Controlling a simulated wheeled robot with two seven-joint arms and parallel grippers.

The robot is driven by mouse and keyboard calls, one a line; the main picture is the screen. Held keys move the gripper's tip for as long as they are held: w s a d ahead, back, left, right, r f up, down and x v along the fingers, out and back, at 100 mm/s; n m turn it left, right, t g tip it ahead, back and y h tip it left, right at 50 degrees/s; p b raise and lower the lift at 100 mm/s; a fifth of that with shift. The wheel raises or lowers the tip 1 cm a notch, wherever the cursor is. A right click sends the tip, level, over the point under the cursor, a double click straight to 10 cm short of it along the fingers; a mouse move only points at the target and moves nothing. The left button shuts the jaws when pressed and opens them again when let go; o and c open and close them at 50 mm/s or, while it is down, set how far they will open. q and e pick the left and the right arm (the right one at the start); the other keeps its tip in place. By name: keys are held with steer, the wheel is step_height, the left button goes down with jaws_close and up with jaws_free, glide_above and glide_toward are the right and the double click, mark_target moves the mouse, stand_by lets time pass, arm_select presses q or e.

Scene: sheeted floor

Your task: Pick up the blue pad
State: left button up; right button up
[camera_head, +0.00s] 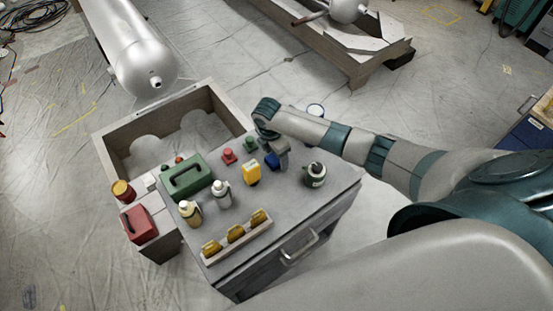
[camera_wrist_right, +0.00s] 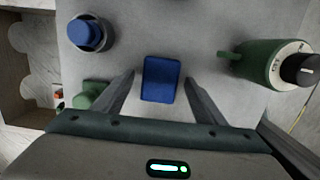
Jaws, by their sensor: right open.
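The blue pad (camera_wrist_right: 161,79) is a small dark blue block lying on the grey bench top. In the right wrist view it lies between and slightly beyond the two fingers of my right gripper (camera_wrist_right: 160,86), which is open and empty. In the head view the pad (camera_head: 271,162) is partly hidden beside my right gripper (camera_head: 280,158), which points down over the bench. My left gripper shows in neither view.
A green canister (camera_wrist_right: 272,64) stands right of the pad in the wrist view, and a round blue-capped item (camera_wrist_right: 85,34) stands at upper left. A green block (camera_wrist_right: 92,93) is near the left finger. A yellow item (camera_head: 252,173), bottles and a green case (camera_head: 187,176) crowd the bench (camera_head: 287,208).

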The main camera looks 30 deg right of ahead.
mark_target(276, 158)
steer(key=c, duration=1.1)
steer(key=shift+r, duration=0.15)
steer(key=shift+c, duration=0.2)
step_height(276, 158, up, 10)
steer(key=b, duration=0.2)
